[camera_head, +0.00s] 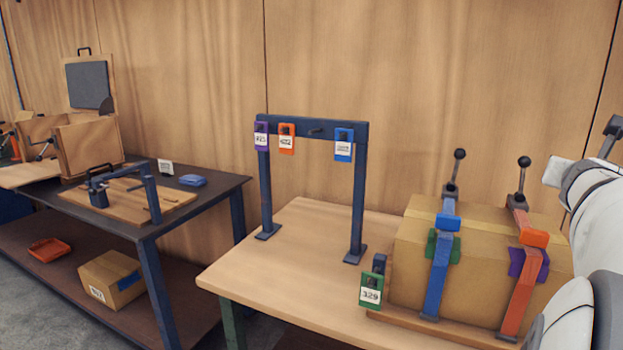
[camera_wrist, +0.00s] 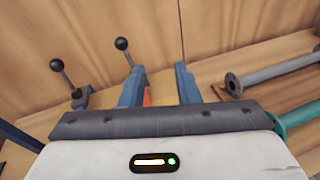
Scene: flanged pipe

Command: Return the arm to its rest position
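My gripper (camera_wrist: 159,72) shows in the wrist view, its two blue fingers apart with bare wood wall visible between them. An orange patch (camera_wrist: 147,97) shows by the left finger; I cannot tell what it belongs to. I see nothing held between the fingers. In the head view my white arm is at the right edge, and the gripper is out of that view. A cardboard box (camera_head: 405,255) on the light wooden table (camera_head: 290,255) has a blue strap clamp (camera_head: 440,270) and an orange strap clamp (camera_head: 520,285) over it.
Black-knobbed levers (camera_wrist: 57,65) rise left of my gripper. A grey flanged pipe (camera_wrist: 275,70) and a green pipe (camera_wrist: 300,115) lie to the right. A blue frame (camera_head: 358,200) with hanging tags and a green tag (camera_head: 371,290) stand left of the box. A dark workbench (camera_head: 220,187) is farther left.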

